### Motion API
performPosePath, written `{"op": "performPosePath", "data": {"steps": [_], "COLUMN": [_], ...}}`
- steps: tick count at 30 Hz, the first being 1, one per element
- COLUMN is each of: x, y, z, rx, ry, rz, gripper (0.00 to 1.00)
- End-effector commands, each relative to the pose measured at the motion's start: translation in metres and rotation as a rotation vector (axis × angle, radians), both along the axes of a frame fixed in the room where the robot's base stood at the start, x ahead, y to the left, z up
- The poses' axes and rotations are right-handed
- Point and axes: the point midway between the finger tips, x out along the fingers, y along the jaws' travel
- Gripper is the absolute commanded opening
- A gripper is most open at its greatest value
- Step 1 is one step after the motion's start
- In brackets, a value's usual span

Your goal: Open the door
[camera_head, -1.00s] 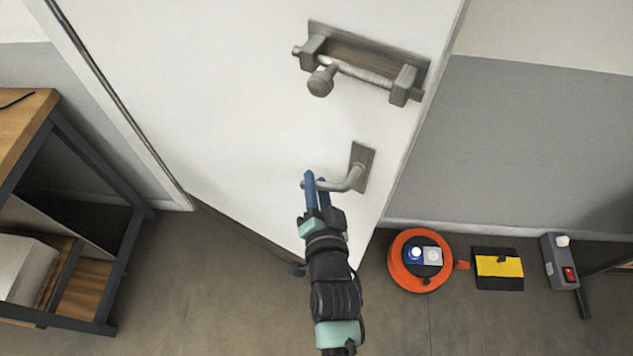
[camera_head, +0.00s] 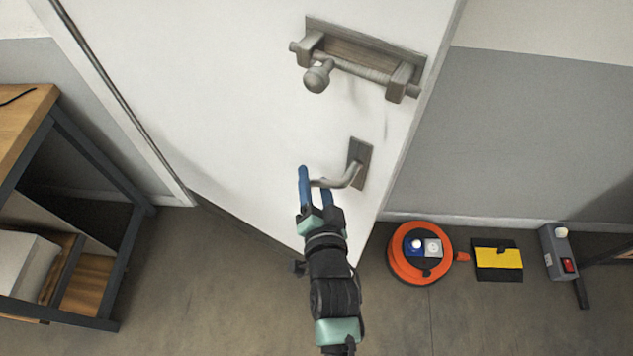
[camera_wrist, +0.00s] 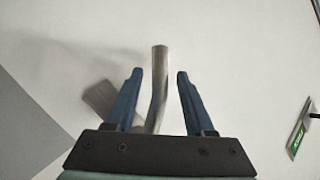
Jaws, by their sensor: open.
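The white door (camera_head: 240,110) stands in front of me, its free edge on the right and its lower edge slanting out from the frame; it looks ajar. Its grey lever handle (camera_head: 338,181) sticks out leftward from an upright plate (camera_head: 360,164). My gripper (camera_head: 315,180) is open at the lever's free end, a blue finger on each side. In the wrist view the lever (camera_wrist: 159,85) runs between the spread fingers, with a gap visible on both sides. The plate (camera_wrist: 102,99) is partly hidden behind the left finger. A sliding bolt (camera_head: 355,68) sits above the handle.
An orange cable reel (camera_head: 408,268), a yellow-and-black item (camera_head: 497,261) and a grey box with a red switch (camera_head: 556,252) lie on the floor at right. A wood-topped table (camera_head: 22,108) stands at left. The floor before the door is clear.

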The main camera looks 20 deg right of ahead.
Motion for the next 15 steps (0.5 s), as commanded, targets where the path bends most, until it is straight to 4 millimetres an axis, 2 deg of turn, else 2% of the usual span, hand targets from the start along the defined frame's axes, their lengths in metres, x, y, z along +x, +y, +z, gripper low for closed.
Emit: {"op": "performPosePath", "data": {"steps": [5, 15], "x": [-0.013, -0.071], "y": [0.004, 0.020], "z": [0.002, 0.014], "rx": [0.000, 0.001], "ry": [0.001, 0.004], "rz": [0.001, 0.001], "gripper": [0.54, 0.54]}}
